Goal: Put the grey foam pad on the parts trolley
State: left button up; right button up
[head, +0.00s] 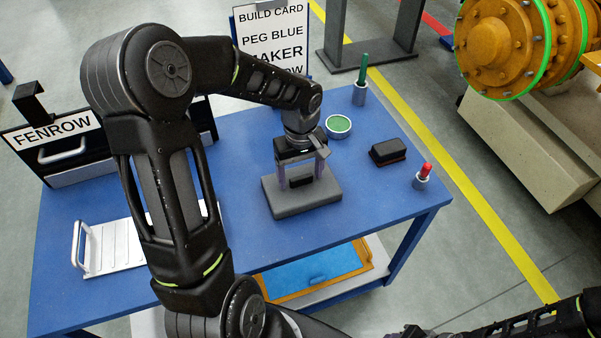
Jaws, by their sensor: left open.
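The grey foam pad (310,204) lies flat on the blue top of the parts trolley (368,212), near its front edge. It has a small dark raised block (301,182) on its upper side. My left gripper (303,184) points down over the pad with its fingers open on either side of the block. I cannot tell whether the fingers touch it. Part of my right arm (535,323) shows at the lower right; its gripper is not in view.
On the trolley are a green peg (363,69) and a red peg (425,170) in holders, a round green-topped dish (339,125), a black block (388,151) and a white handled tray (112,246). A sign reading FENROW (53,132) stands left. Below is a blue-lined shelf tray (318,274).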

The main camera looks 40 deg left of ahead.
aim_at(301, 176)
pick_arm(q)
notch_tip(301, 176, up, 12)
jog(key=b, duration=0.1)
jog(key=shift+r, duration=0.15)
dwell(0.8)
